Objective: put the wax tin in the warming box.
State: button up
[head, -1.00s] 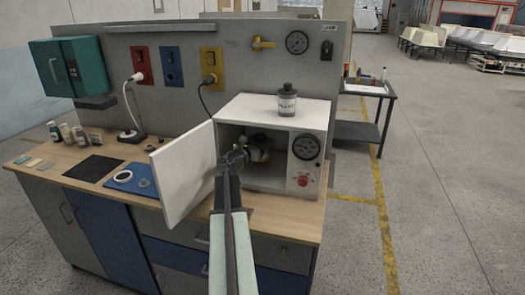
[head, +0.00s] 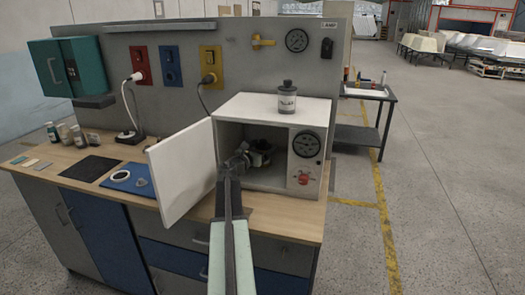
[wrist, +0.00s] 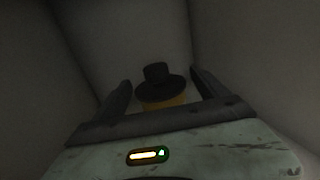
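The warming box (head: 255,105) is a white cabinet on the bench, with its door (head: 183,170) swung open to the left. My gripper (head: 260,152) is inside its dark opening. In the wrist view my gripper (wrist: 161,80) has its two fingers spread wide. Between and beyond them stands a yellowish tin with a black knobbed lid, which looks like the wax tin (wrist: 162,88). Gaps show between the tin and both fingers. The lower part of the tin is hidden by the gripper's body. I cannot make out the tin clearly in the head view.
The open door is close to the left of my arm. A blue mat (head: 118,180) with a white ring, a black mat (head: 91,168) and small jars (head: 65,133) lie further left on the bench.

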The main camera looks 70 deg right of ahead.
jog(key=shift+r, duration=0.2)
jog(key=v, duration=1.2)
